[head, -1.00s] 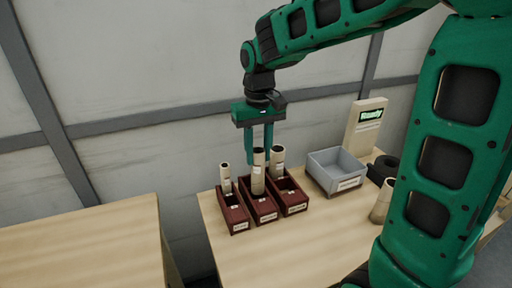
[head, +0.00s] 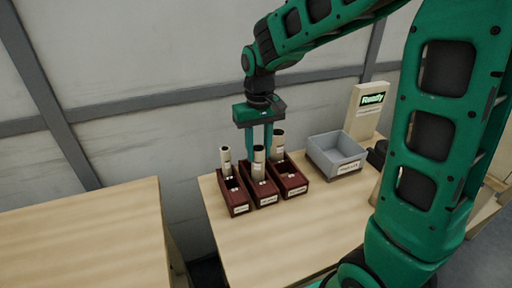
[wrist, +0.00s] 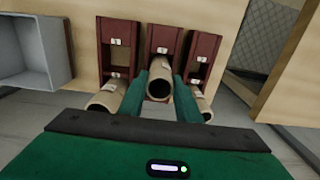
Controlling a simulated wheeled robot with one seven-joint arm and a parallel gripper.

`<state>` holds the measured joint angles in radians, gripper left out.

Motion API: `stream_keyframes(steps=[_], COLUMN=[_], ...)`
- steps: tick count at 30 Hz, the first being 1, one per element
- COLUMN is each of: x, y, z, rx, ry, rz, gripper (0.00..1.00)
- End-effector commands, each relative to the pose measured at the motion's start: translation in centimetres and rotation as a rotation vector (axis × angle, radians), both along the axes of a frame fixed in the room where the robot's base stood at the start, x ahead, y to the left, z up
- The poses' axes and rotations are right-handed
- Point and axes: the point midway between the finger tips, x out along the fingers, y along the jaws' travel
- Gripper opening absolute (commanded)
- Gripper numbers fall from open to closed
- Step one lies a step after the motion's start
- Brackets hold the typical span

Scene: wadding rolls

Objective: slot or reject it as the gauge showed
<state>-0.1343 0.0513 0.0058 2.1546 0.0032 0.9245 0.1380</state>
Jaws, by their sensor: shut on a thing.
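My gripper (head: 259,150) is shut on a tan cardboard-like roll (head: 258,166), held upright with its lower end down in the middle of three dark red boxes (head: 265,200). In the wrist view the roll (wrist: 159,88) stands between my two green fingers, its hollow end facing the camera. Another roll (head: 226,160) stands in the left box (head: 238,210), and a third roll (head: 278,146) in the right box (head: 295,191). Whether the held roll touches the box floor is hidden. The gauge screen (head: 372,99) at the back right reads "Ready".
A grey open bin (head: 349,168) with a label stands right of the boxes and looks empty. A black object (head: 377,154) sits beside it, partly behind my arm. The table front (head: 275,240) is clear. A gap separates it from another bare table (head: 90,230) at left.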

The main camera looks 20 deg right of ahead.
Motion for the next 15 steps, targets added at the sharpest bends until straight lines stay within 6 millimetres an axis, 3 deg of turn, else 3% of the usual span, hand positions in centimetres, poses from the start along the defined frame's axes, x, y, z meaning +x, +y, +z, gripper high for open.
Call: stream_keyframes(steps=[9, 10, 12, 15], x=[0.01, 0.02, 0.02, 0.02], y=[-0.01, -0.01, -0.01, -0.02], z=[-0.06, -0.06, -0.06, -0.05], rx=[0.000, 0.000, 0.000, 0.000], ry=[0.000, 0.000, 0.000, -0.001], rz=[0.000, 0.000, 0.000, 0.000], gripper=[0.18, 0.38, 0.52, 0.52])
